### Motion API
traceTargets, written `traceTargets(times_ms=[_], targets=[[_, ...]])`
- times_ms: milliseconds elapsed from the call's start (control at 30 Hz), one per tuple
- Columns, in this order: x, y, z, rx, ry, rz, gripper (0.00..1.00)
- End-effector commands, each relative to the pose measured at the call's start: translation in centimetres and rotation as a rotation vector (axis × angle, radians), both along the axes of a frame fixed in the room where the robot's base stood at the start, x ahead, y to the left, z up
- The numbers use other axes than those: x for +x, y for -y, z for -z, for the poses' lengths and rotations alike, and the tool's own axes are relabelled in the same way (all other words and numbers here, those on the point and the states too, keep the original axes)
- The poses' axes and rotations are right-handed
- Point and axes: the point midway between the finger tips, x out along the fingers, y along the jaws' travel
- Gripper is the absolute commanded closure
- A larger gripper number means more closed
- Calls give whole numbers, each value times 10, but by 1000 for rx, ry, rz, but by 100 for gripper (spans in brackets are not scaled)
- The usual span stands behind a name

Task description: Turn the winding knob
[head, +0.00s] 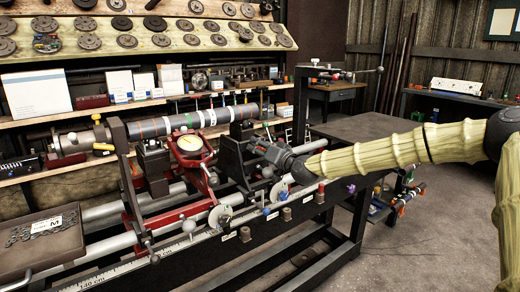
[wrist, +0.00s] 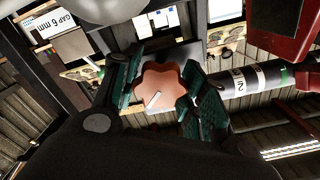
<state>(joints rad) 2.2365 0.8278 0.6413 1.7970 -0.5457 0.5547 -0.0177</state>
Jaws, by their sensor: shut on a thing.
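The winding knob (wrist: 172,78) is a salmon-orange, lobed knob with a short white mark on its face, in the middle of the wrist view. My gripper (wrist: 163,92) has its green-padded fingers closed on either side of it, shut on the knob. In the head view my gripper (head: 262,148) reaches in from the right to the dark upright support (head: 233,165) near the shaft's right part. The knob itself is hidden there.
A long grey shaft (head: 165,125) with coloured bands lies across the lathe. A tray of small parts (head: 42,236) sits front left. Shelves with boxes (head: 37,93) stand behind.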

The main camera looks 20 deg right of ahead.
Motion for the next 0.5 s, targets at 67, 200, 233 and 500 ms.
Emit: traceTargets(times_ms=[67, 200, 233, 500], targets=[[1, 2, -3, 2, 4, 4, 82], [1, 2, -3, 1, 5, 4, 43], [1, 2, -2, 0, 4, 3, 38], [1, 0, -1, 0, 2, 0, 35]])
